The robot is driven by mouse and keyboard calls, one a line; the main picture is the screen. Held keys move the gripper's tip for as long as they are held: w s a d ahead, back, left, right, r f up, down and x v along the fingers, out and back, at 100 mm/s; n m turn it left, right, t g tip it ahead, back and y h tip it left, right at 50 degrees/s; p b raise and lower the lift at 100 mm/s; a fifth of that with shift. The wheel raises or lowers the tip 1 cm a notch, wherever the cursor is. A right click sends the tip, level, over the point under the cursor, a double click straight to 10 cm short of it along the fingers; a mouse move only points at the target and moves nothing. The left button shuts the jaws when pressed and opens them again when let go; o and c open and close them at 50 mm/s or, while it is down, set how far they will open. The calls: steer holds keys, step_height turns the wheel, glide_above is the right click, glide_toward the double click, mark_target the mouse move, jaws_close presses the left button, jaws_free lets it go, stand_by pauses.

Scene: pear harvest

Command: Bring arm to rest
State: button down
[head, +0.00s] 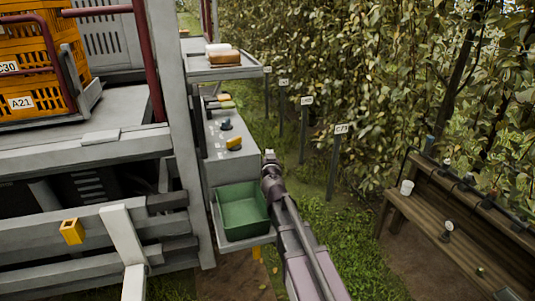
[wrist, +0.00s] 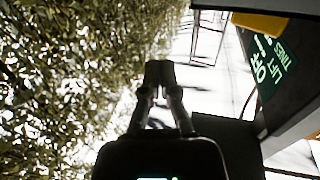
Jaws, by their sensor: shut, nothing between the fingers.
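My gripper (head: 269,156) shows in the head view at the far end of my arm, which reaches up from the bottom edge. It is beside the grey control box, to the right of it, and above the green bin (head: 241,211). In the wrist view the two fingers of my gripper (wrist: 158,73) are together, with nothing between them. The green bin looks empty and sits on a grey shelf. Whether the gripper touches anything is not clear, but it appears apart from the box.
A grey control box (head: 228,165) with knobs and a yellow part stands left of the gripper. A tray (head: 226,72) is above it. Orange crates (head: 30,62) are on the platform. Leafy trees and a wooden bench (head: 440,225) are right. Grass lies between.

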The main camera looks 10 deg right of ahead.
steer(key=s+d+f+m+g+h+p, duration=0.4)
steer(key=s+d+f+g+h, duration=0.25)
steer(key=s+d+g, duration=0.4)
steer(key=s+a+f+n+g+y, duration=0.1)
steer(key=s+a+f+g+y, duration=0.1)
steer(key=s, duration=0.5)
steer(key=s+a+f+n+g+y+p, duration=0.1)
steer(key=s+a+n+g+y, duration=0.1)
steer(key=s, duration=0.4)
steer(key=s+a+f+n+g+y+p, duration=0.1)
steer(key=s+a+f+n+g+y, duration=0.1)
steer(key=s, duration=0.5)
steer(key=shift+s+a+f+g+y, duration=0.35)
steer(key=shift+a+g+y, duration=0.3)
steer(key=shift+y, duration=0.4)
steer(key=shift+w, duration=0.1)
